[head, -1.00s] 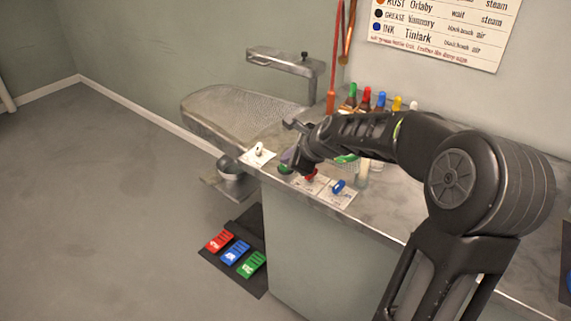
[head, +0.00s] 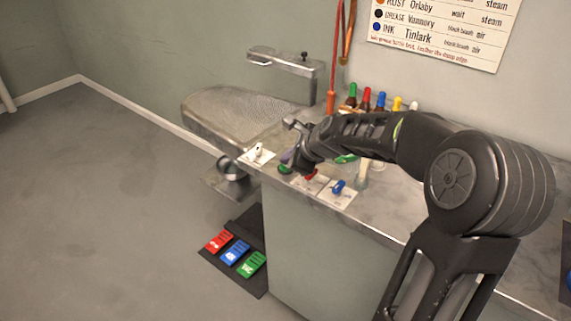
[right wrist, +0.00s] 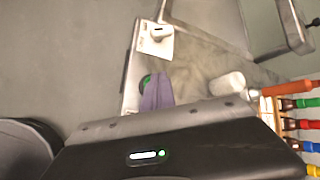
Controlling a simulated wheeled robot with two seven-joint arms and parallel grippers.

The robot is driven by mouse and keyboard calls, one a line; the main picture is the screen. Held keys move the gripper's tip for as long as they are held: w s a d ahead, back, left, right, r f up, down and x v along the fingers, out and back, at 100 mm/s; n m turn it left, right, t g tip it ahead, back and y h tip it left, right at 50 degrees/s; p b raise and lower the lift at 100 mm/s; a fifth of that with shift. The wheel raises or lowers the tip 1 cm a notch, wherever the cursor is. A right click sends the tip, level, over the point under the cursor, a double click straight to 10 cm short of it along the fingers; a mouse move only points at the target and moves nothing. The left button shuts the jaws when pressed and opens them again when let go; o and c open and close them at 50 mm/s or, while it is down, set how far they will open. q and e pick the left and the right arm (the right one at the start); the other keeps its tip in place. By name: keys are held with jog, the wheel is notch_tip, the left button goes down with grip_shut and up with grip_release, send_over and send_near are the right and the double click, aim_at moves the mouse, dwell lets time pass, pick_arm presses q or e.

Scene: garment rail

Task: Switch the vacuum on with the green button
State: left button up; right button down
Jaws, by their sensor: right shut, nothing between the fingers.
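The green button (head: 284,169) is on the front edge of the counter, partly hidden by my right gripper (head: 289,160). In the right wrist view the green button (right wrist: 146,81) shows beside the purple fingertips (right wrist: 158,94), which cover part of it. My right gripper is shut and empty, its tips pointing down at the button. I cannot tell whether they touch it. A red button (head: 310,175) and a blue button (head: 338,187) sit to the right on white cards. My left gripper is not in view.
A white card with a pale switch (head: 258,151) lies left of the green button. The perforated pressing board (head: 235,112) and a metal arm (head: 285,62) stand behind. Several coloured bottles (head: 365,98) line the wall. Red, blue and green pedals (head: 235,251) are on the floor.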

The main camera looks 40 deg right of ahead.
jog(key=shift+f, duration=0.1)
jog(key=shift+s+f, duration=0.1)
jog(key=shift+f, duration=0.25)
dwell(0.4)
jog(key=shift+r+p, duration=0.25)
jog(key=shift+p, duration=0.05)
notch_tip(320, 180, up, 6)
jog(key=p, duration=0.6)
jog(key=shift+r, duration=0.15)
